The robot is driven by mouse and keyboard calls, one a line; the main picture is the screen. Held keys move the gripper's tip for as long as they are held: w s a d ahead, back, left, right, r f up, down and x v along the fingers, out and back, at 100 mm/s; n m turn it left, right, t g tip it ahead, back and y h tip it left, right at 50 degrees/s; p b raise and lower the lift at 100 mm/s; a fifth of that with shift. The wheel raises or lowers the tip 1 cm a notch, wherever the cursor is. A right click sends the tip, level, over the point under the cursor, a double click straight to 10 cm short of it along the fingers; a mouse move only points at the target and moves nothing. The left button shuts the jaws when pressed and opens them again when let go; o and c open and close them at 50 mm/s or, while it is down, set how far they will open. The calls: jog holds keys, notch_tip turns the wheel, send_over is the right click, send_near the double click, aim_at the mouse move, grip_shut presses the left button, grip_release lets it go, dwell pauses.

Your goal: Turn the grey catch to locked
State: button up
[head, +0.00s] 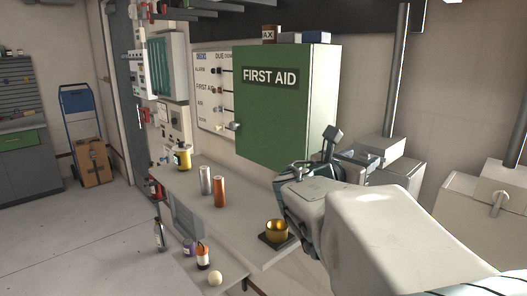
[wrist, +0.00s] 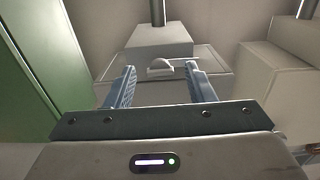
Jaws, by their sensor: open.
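A light grey, rounded catch-like piece (wrist: 159,68) shows in the wrist view on the front of a pale box (wrist: 160,42). Whether it is at locked cannot be told. My gripper (wrist: 160,72) is open, with its two blue-grey fingers spread left and right of that piece in the picture. The piece appears beyond the fingertips, and I see no contact. Nothing is held.
A green first aid cabinet (head: 270,105) stands close left of my wrist; its side (wrist: 35,80) also shows in the wrist view. Another pale box (head: 485,215) is on the right. A shelf (head: 245,240) below holds a gold cup (head: 277,229) and cans.

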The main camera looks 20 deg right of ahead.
jog(key=shift+w+d, duration=0.1)
jog(key=shift+d, duration=0.15)
jog(key=c, duration=1)
